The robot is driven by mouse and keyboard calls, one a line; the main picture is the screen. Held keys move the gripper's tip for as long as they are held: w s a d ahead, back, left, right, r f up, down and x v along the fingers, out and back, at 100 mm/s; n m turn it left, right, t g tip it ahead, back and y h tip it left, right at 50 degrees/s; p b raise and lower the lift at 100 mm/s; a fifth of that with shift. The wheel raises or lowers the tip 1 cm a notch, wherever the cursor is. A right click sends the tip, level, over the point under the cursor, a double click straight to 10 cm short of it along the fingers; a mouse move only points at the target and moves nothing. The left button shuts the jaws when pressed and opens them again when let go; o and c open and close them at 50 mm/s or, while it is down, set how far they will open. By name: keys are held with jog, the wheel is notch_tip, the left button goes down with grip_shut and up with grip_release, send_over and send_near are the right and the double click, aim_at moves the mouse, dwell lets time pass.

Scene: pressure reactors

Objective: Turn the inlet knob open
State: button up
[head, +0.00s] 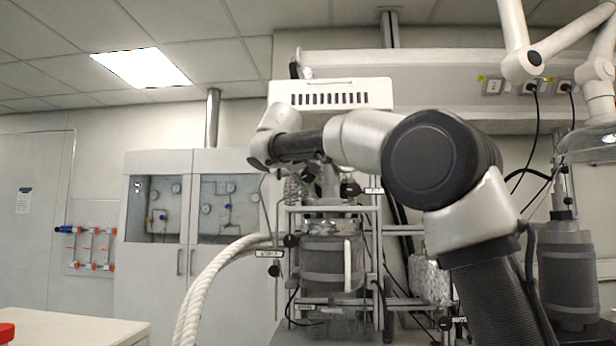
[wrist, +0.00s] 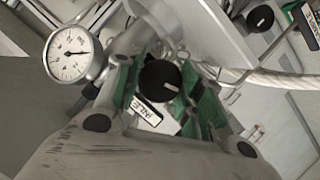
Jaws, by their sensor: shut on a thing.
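The inlet knob (wrist: 160,80) is round and black with a white pointer line, in the middle of the wrist view. A white label (wrist: 146,112), upside down and reading roughly "INLE", lies just below it. My gripper (wrist: 171,88) has its green-padded fingers on either side of the knob and is shut on it. The pointer line runs roughly sideways in the picture. In the head view my arm reaches over the reactor frame (head: 330,208), and the fingertips on the knob cannot be made out there.
A round pressure gauge (wrist: 72,52) stands close to the left of my gripper. Another black knob (wrist: 261,18) is at the upper right of the wrist view. A thick white hose (head: 215,280) curves left of the reactor. A grey fume cabinet (head: 150,270) stands behind.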

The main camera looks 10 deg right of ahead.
jog(key=n+h, duration=0.3)
jog(key=n, duration=0.2)
jog(key=shift+f, duration=0.1)
jog(key=n+t+h, duration=0.1)
jog(key=n, duration=0.2)
jog(key=n+t+h, duration=0.1)
jog(key=n, duration=0.2)
dwell(0.3)
jog(key=shift+a+f, duration=0.1)
dwell(0.4)
jog(key=o, duration=1)
jog(key=v, duration=1.2)
jog(key=shift+f, duration=0.1)
jog(key=shift+w, duration=0.1)
